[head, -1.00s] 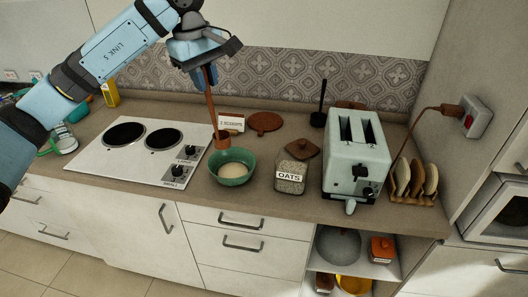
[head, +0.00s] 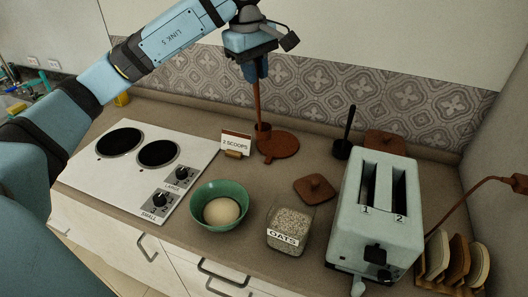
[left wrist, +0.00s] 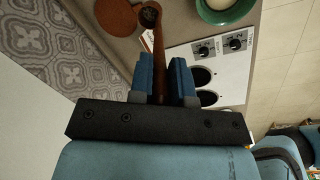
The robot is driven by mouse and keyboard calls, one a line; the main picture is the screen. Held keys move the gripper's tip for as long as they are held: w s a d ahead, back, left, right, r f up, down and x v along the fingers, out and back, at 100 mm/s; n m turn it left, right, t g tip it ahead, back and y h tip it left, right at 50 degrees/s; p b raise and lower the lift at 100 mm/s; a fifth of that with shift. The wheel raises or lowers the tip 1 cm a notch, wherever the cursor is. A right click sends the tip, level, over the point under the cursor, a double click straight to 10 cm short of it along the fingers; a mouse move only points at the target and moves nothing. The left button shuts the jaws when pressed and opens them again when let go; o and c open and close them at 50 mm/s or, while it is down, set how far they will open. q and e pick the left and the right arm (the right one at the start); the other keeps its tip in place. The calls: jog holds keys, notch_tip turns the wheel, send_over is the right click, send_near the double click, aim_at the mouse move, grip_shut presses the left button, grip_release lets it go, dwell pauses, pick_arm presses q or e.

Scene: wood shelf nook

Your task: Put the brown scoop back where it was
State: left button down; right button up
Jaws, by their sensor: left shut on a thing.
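My left gripper (head: 256,68) is shut on the handle of the brown scoop (head: 257,105). The scoop hangs upright with its cup low, over the left part of a flat round brown disc (head: 284,147) near the back wall. I cannot tell whether the cup touches the disc. In the left wrist view, the fingers (left wrist: 162,78) grip the handle from both sides, and the scoop's cup (left wrist: 150,14) is beside the disc (left wrist: 116,16) in the picture. My right gripper is not in view.
A "2 SCOOPS" card (head: 235,143) stands left of the disc. A green bowl (head: 219,190) with pale contents, an oats jar (head: 288,222), a brown lid (head: 315,188), a toaster (head: 376,230) and a black utensil in a holder (head: 344,145) stand around. The hob (head: 125,180) is left.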

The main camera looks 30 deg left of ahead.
pick_arm(q)
notch_tip(320, 180, down, 18)
jog(key=p, duration=0.1)
jog(key=shift+r+p, duration=0.25)
jog(key=shift+p, duration=0.15)
jog(key=shift+s, duration=0.1)
jog(key=shift+f, duration=0.15)
jog(key=c, duration=1.1)
grip_release()
